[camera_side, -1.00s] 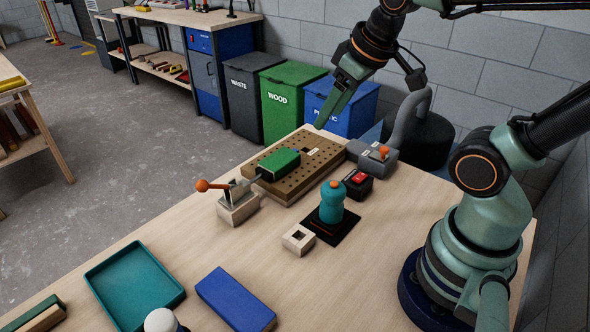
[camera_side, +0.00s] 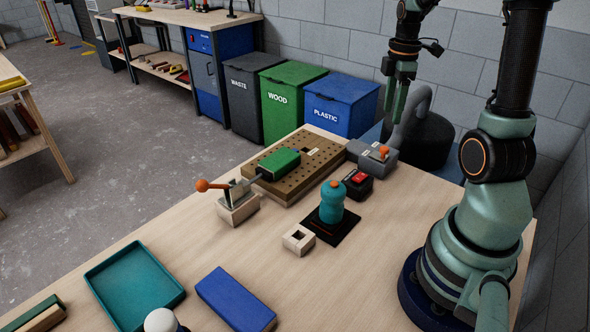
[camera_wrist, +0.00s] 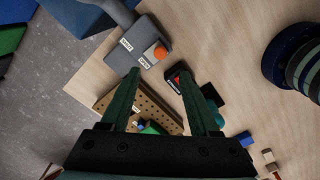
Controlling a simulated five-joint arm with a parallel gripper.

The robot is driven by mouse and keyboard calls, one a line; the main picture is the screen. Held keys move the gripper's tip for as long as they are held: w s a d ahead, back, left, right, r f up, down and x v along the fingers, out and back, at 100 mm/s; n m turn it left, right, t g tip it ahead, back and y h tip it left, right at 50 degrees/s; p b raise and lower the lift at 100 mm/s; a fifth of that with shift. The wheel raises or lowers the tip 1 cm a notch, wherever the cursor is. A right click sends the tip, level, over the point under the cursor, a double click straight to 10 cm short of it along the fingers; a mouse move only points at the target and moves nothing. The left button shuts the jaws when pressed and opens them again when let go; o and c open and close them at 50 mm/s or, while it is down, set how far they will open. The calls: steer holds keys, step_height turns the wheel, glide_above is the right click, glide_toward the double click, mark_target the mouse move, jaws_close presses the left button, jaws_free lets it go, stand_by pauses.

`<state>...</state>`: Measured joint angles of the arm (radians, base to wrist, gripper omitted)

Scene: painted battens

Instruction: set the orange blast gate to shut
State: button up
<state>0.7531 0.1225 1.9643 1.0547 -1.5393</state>
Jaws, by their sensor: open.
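The orange blast gate is a grey housing (camera_side: 372,165) with an orange knob (camera_side: 382,151) on top, at the back of the bench. A grey hose joins its far side. In the wrist view the orange knob (camera_wrist: 160,52) stands on the grey housing (camera_wrist: 151,30), by the nearer of two white labels; their print is too small to read surely. My gripper (camera_side: 394,115) is open and empty, pointing down above the blast gate. In the wrist view its fingertips (camera_wrist: 159,72) are well apart, and the knob shows beyond them, not between them.
A black box with a red switch (camera_side: 359,178) stands close in front of the gate. A teal bottle-shaped piece (camera_side: 332,203) stands nearer. The bench front is partly clear.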

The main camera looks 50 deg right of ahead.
mark_target(385, 148)
step_height(385, 148, down, 10)
steer(key=shift+f, duration=0.15)
stand_by(0.3)
jaws_close()
stand_by(1.4)
